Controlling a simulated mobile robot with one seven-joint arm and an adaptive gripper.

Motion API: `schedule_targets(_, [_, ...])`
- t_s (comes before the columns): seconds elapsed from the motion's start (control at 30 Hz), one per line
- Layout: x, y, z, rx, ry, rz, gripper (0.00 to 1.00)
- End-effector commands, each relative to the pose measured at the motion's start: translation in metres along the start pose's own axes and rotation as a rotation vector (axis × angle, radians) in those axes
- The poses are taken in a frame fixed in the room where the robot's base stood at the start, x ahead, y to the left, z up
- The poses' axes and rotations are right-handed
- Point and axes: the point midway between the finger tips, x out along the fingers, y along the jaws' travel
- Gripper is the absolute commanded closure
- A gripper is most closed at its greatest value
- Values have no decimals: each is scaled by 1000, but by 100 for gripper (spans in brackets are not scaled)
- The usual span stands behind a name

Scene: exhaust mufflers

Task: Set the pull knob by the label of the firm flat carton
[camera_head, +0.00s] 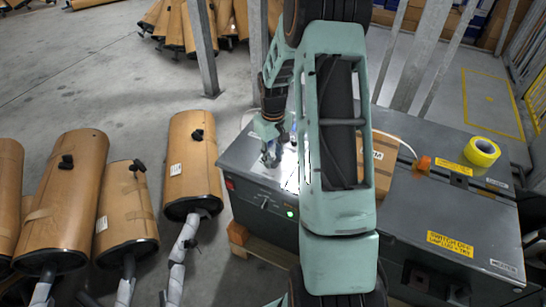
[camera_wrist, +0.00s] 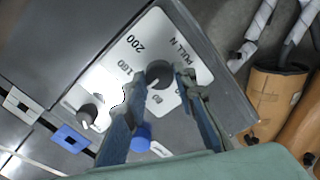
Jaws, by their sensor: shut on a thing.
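In the head view my gripper (camera_head: 272,148) is over the grey machine's control panel, where the knob is hard to make out. A brown carton (camera_head: 385,150) lies on the machine, partly hidden behind my arm.
A second black knob (camera_wrist: 88,114), a blue button (camera_wrist: 69,138) and a white switch (camera_wrist: 20,106) sit on the panel. The grey machine (camera_head: 420,200) carries yellow tape (camera_head: 481,152) and an orange fitting (camera_head: 423,164). Brown mufflers (camera_head: 193,160) stand on the floor at left.

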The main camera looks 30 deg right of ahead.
Motion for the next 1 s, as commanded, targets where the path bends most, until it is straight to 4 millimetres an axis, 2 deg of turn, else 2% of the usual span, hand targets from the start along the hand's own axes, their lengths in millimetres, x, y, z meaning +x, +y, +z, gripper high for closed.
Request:
schedule_targets(0.33, [-1,0,-1,-2,2,1,99])
schedule_targets(0.37, [-1,0,-1,-2,2,1,73])
schedule_targets(0.5, [0,0,-1,-1,2,1,57])
schedule_targets(0.83, [-3,0,-1,-1,2,1,57])
schedule_targets(1.0, [-26,1,-1,-2,5,4,57])
